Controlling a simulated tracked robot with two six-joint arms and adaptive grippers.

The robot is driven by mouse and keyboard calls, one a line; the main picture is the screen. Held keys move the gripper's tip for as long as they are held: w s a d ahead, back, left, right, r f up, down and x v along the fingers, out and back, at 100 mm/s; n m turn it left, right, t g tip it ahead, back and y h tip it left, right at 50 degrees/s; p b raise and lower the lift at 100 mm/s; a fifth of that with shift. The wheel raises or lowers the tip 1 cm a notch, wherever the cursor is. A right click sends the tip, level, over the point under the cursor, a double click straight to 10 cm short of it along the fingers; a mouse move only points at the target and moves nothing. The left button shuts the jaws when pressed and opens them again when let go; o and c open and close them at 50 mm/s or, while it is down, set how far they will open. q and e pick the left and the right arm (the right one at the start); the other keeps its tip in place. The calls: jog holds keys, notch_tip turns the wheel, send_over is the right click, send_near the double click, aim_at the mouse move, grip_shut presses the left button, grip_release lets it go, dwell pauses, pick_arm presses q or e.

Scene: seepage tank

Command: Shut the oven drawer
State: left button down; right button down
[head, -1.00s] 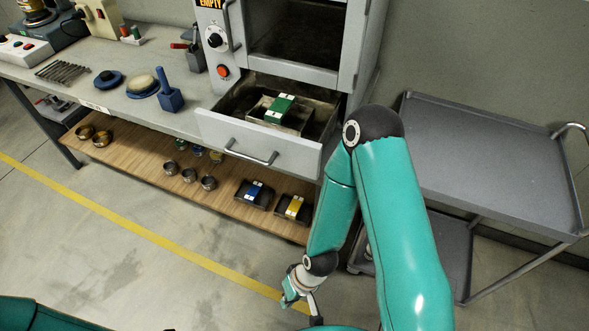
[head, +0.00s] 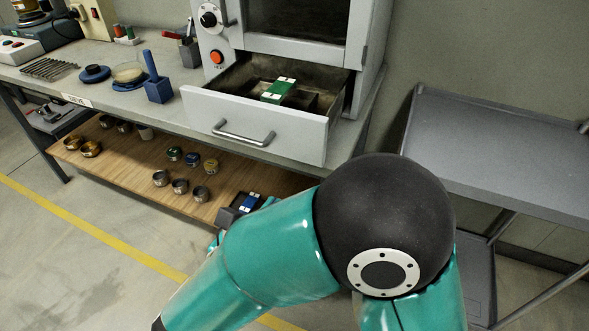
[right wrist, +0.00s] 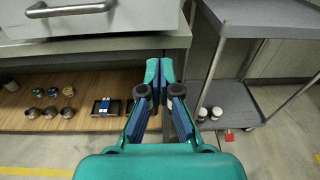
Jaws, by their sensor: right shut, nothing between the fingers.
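The oven drawer (head: 255,124) is pulled out of the grey oven (head: 295,52), with its bar handle (head: 243,133) on the front. A metal tray and a green block with white ends (head: 278,91) are in the drawer. In the right wrist view the drawer front (right wrist: 135,18) and its handle (right wrist: 70,8) show at the top left. My right gripper (right wrist: 160,72) is shut and empty, below and to the right of the handle in that view, apart from the drawer. In the head view my right arm hides most of this gripper. My left gripper is not in view.
A grey cart (head: 500,150) stands right of the bench. The wooden lower shelf (head: 130,165) holds several small tins and a dark tray with a blue block (head: 250,202). A blue holder (head: 157,88) stands on the bench left of the drawer.

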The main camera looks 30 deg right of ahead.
aim_at(302, 143)
jog(key=shift+t+h, duration=0.4)
jog(key=shift+t, duration=0.2)
jog(key=r+x, duration=0.1)
jog(key=x, duration=0.3)
jog(key=r+x, duration=0.1)
jog(key=x, duration=0.8)
jog(key=shift+w+a+r, duration=0.15)
jog(key=shift+w+r, duration=0.05)
jog(key=shift+r, duration=0.2)
